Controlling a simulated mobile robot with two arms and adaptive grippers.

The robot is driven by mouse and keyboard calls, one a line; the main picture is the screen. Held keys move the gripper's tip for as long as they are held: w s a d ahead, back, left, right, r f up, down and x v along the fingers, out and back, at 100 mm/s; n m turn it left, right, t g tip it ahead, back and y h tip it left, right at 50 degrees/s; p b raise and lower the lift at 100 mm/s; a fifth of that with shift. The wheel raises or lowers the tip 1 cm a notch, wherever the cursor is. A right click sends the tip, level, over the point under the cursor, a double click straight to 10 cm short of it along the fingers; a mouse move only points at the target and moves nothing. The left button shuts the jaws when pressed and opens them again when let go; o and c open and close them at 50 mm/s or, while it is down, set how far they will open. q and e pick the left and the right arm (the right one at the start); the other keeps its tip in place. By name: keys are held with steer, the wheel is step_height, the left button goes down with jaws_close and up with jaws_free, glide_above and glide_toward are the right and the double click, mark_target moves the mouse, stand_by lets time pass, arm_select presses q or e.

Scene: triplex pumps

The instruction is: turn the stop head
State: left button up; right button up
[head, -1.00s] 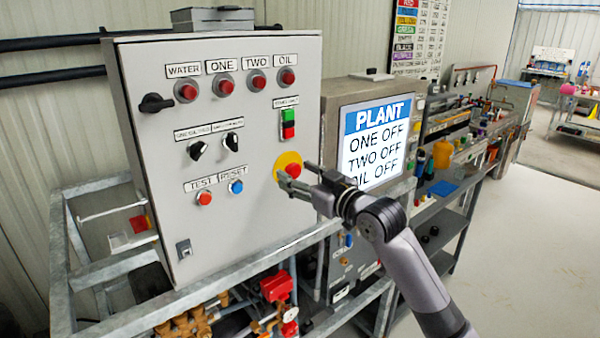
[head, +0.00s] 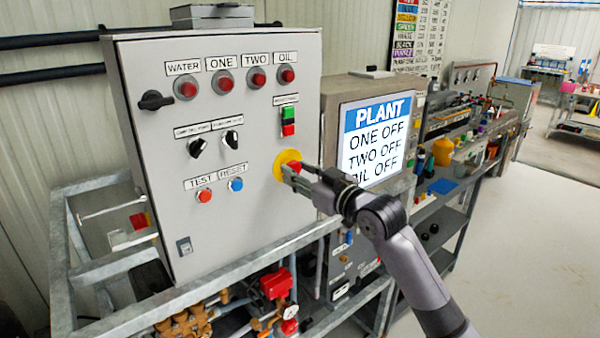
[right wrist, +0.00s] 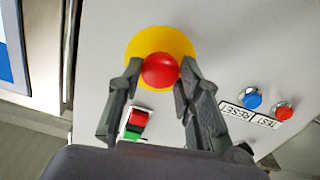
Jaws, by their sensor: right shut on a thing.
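The stop head is a red round knob (right wrist: 160,71) on a yellow disc (right wrist: 188,47) in the right wrist view. In the head view the yellow disc (head: 281,159) sits at the right side of the grey control panel (head: 240,215), and the red head (head: 295,166) is partly hidden by my gripper. My right gripper (head: 286,172) is at the panel with its fingers on the head. In the right wrist view its two fingertips (right wrist: 158,76) stand one on each side of the red head, shut on it. My left gripper is not in view.
A red TEST button (head: 204,195) and a blue RESET button (head: 236,185) are left of the head. A green and red switch (head: 288,122) is above it. A screen (head: 376,140) reading PLANT stands close to the right, beside my arm. Pipes and a metal frame are below.

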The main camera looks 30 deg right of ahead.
steer(key=m+p, duration=0.3)
steer(key=shift+r, duration=0.3)
steer(key=shift+f+m+p, duration=0.15)
steer(key=shift+m+p, duration=0.75)
steer(key=shift+m, duration=0.2)
steer(key=shift+f, duration=0.1)
steer(key=o, duration=1.2)
steer(key=s, duration=0.8)
steer(key=s+d, duration=0.1)
steer(key=s, duration=0.3)
